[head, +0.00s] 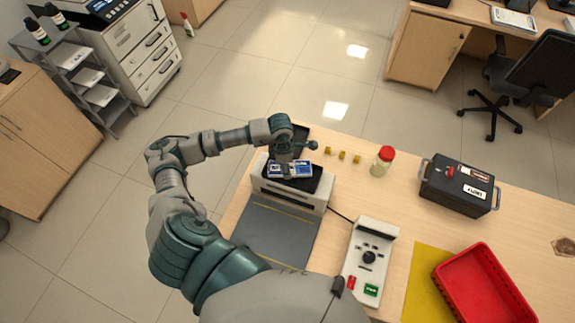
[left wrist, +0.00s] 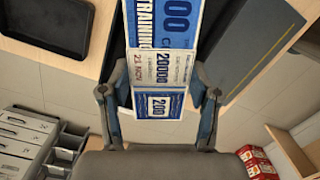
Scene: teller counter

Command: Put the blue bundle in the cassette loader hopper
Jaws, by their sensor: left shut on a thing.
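The blue bundle (head: 289,169) is a strapped stack of blue and white notes. It is at the black hopper (head: 322,183) on top of the white cassette loader (head: 288,197); I cannot tell whether it touches the hopper floor. My left gripper (head: 290,158) comes down from above and is shut on the bundle. In the left wrist view the bundle (left wrist: 157,68) lies between the two fingers of the left gripper (left wrist: 160,98), with its printed face toward the camera. My right gripper is not in view.
A black tray (head: 302,132) lies behind the loader. Small yellow blocks (head: 342,155), a red-capped jar (head: 383,161) and a black cash box (head: 460,185) stand to the right. A white control device (head: 368,262), yellow mat (head: 424,285) and red tray (head: 484,287) are in front right.

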